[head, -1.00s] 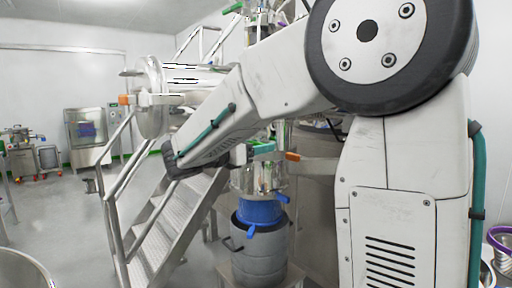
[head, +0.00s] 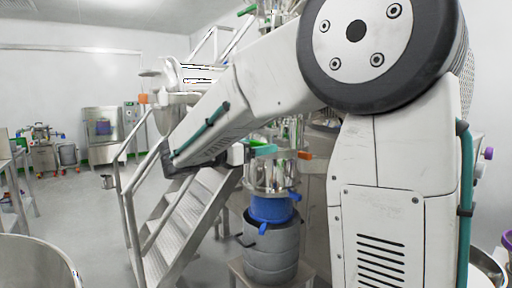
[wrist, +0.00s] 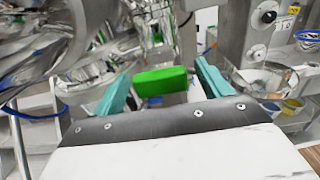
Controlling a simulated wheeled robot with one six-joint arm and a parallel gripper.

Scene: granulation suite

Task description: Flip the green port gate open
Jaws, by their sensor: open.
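A bright green block-shaped piece (wrist: 160,82), which looks like the port gate's handle, shows in the middle of the wrist view. My gripper (wrist: 162,68) is open, with one teal finger on each side of the green piece. In the head view, my gripper (head: 258,148) is partly hidden behind my forearm, at the steel vessel (head: 272,175) above a blue collar (head: 270,209). The gate itself cannot be made out clearly there.
A grey drum (head: 270,248) stands under the blue collar on a low stand. Metal stairs (head: 180,225) with railings rise to its left. Shiny steel pipework (wrist: 55,45) is close on the left of the wrist view. A steel tub rim (head: 45,250) is at lower left. Open floor lies left.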

